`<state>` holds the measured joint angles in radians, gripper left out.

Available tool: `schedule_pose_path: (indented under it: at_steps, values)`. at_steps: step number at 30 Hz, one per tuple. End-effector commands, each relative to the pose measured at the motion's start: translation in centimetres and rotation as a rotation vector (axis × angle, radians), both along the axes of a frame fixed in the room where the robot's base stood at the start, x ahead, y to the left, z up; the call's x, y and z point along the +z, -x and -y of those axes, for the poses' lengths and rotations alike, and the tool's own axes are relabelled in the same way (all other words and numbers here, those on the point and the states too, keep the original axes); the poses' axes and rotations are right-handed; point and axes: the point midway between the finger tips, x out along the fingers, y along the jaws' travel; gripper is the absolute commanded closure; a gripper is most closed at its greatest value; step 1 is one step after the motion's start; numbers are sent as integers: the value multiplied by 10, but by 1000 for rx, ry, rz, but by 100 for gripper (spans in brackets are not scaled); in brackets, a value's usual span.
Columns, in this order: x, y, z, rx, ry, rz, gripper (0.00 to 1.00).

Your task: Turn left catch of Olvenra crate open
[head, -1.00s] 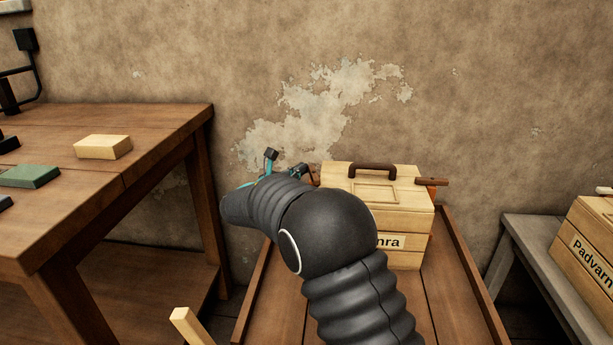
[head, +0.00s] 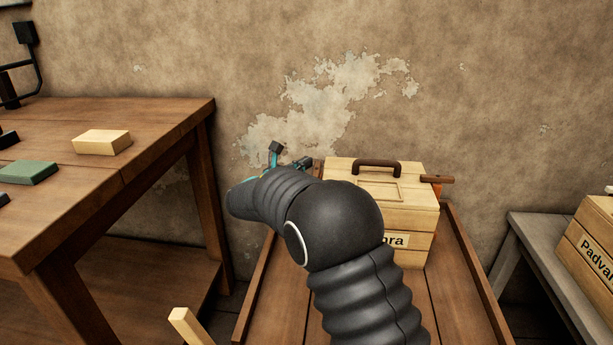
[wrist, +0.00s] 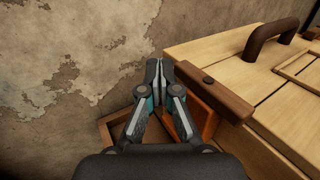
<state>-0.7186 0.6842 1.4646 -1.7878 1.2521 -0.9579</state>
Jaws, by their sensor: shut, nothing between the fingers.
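The Olvenra crate (head: 410,215) is pale wood with a dark brown handle (head: 377,163) on its lid; my arm hides much of its front and label. In the wrist view the left catch (wrist: 222,92) is a dark brown bar with a round pivot, lying at the lid's edge (wrist: 190,48) and jutting past it. My gripper (wrist: 160,72) is shut and empty, its tips just left of the catch's far end; I cannot tell whether they touch. In the head view my gripper (head: 303,163) is at the crate's left. The right catch (head: 440,179) juts out past the crate's right side.
The crate stands on a brown wooden cart with raised rims (head: 470,270). A rough plaster wall (head: 480,100) is close behind. A workbench (head: 160,120) with blocks stands left. Another crate (head: 590,240) sits on a grey bench (head: 540,235) at right.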

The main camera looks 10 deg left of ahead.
Motion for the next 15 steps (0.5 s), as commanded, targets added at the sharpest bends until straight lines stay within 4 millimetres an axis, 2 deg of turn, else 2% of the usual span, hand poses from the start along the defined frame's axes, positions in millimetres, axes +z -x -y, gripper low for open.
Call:
schedule_pose_path:
  at_steps: [9,15]
  values:
    - [0,-1,0,-2,0,0,100]
    - [2,-1,-18,-6,0,0,100]
